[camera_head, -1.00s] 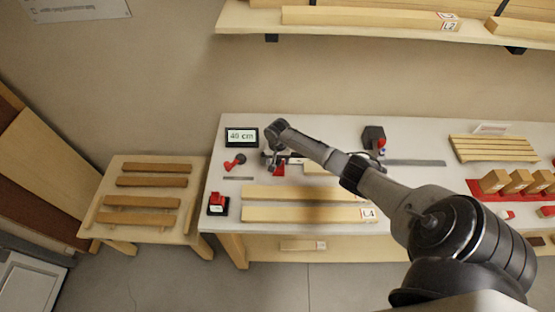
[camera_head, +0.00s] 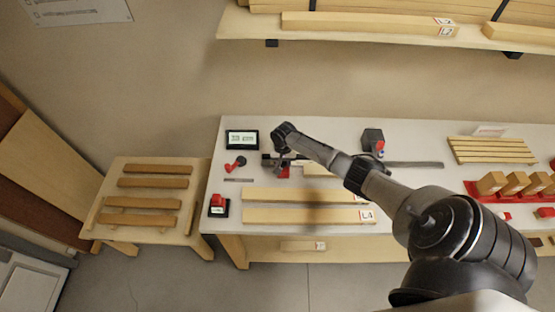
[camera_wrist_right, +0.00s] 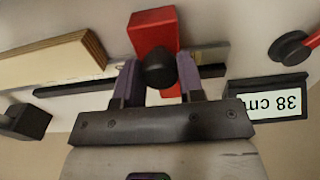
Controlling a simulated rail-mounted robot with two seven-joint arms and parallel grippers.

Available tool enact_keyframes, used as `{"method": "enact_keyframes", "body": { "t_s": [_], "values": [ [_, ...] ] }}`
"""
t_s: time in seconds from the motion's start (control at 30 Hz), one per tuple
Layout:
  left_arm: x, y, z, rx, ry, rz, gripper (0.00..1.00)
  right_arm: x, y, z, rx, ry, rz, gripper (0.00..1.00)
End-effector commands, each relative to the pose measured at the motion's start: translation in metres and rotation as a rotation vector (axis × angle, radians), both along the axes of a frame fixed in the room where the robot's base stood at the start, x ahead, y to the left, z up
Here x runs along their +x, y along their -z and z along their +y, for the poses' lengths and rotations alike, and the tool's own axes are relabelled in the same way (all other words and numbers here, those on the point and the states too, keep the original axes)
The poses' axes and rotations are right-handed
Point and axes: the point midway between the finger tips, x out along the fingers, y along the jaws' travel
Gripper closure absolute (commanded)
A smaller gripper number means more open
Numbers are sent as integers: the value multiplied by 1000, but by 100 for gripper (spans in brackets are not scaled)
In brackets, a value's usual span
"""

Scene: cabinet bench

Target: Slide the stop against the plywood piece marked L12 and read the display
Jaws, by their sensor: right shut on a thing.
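The red stop (camera_wrist_right: 155,32) has a round black knob (camera_wrist_right: 159,68), and my right gripper (camera_wrist_right: 159,82) is shut on that knob. In the head view the stop (camera_head: 283,172) and right gripper (camera_head: 281,158) are partly hidden by my arm. A plywood piece (camera_wrist_right: 55,62) with layered edges lies left of the stop in the wrist view, with a narrow gap between them. It also shows in the head view (camera_head: 316,170); no L12 mark is readable. The display (camera_wrist_right: 268,104) reads 38 cm, upside down; it stands at the bench's left in the head view (camera_head: 242,138). My left gripper is out of view.
A dark rail (camera_wrist_right: 72,88) runs behind the stop. Two long wooden strips (camera_head: 300,194) lie in front, the nearer marked L4. A red-handled tool (camera_head: 236,163) and a red-and-black device (camera_head: 218,205) stand left. A dark block (camera_head: 373,139) stands right.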

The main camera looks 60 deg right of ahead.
Motion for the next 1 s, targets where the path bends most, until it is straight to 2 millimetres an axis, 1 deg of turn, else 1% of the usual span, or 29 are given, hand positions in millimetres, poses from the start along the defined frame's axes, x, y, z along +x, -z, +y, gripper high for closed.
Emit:
{"method": "enact_keyframes", "body": {
  "t_s": [0.03, 0.6, 0.8, 1.0],
  "values": [
    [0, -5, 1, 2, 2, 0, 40, -4, -2, -2, -1, 1, 3, 77],
    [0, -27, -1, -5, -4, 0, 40, -32, -2, -18, -1, 1, 3, 77],
    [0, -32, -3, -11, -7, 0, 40, -40, -1, -23, -1, 1, 2, 77],
    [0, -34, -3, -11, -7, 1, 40, -43, 0, -25, 0, 1, 1, 78]
  ]
}}
